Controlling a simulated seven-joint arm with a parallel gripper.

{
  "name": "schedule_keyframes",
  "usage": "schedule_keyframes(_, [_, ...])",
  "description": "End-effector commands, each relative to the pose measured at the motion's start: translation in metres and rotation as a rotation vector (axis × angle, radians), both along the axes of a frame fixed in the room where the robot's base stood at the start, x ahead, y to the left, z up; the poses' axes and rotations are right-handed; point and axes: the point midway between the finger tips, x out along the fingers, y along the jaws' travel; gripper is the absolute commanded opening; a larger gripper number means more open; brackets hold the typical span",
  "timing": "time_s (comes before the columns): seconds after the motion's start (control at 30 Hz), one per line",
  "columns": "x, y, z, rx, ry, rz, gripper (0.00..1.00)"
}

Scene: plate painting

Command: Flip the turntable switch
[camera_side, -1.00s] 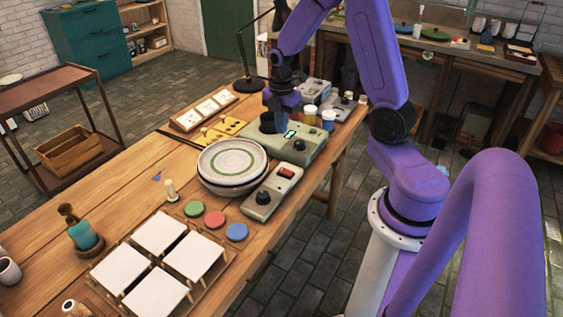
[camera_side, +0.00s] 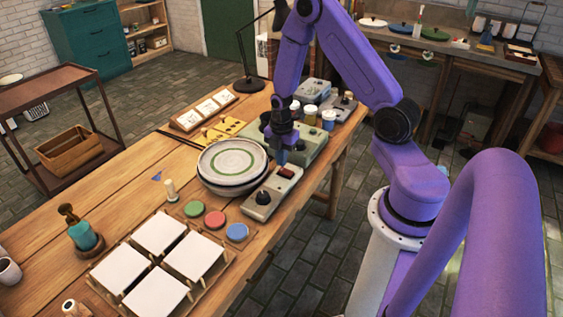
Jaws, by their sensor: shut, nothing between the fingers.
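The turntable (camera_side: 205,186) carries a pale plate with a green ring (camera_side: 233,159). In front of it, to the right, is a grey control box with a dark knob (camera_side: 262,205). The red rocker switch (camera_side: 287,172) sits at the box's far end. My gripper (camera_side: 282,160) is shut and empty, pointing down right at the switch's far side. I cannot tell whether the fingertips touch the switch. The fingers partly cover the area behind the switch, and which way the rocker is tipped is too small to tell.
A green-grey device (camera_side: 304,148) stands close behind my gripper. Paint jars (camera_side: 328,120) stand farther back. Green, red and blue discs (camera_side: 215,219) lie in front of the turntable, and white tiles (camera_side: 158,234) lie on a rack at the front left. The table's right edge is close to the control box.

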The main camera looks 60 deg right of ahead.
Motion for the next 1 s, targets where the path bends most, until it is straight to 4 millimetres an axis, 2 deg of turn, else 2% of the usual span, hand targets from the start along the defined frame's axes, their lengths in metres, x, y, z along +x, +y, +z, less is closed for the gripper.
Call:
schedule_keyframes(0.23, [0.000,0.000,-0.015,0.000,0.000,-0.001,0.00])
schedule_keyframes(1.0, [0.001,0.000,-0.020,0.000,0.000,0.000,0.00])
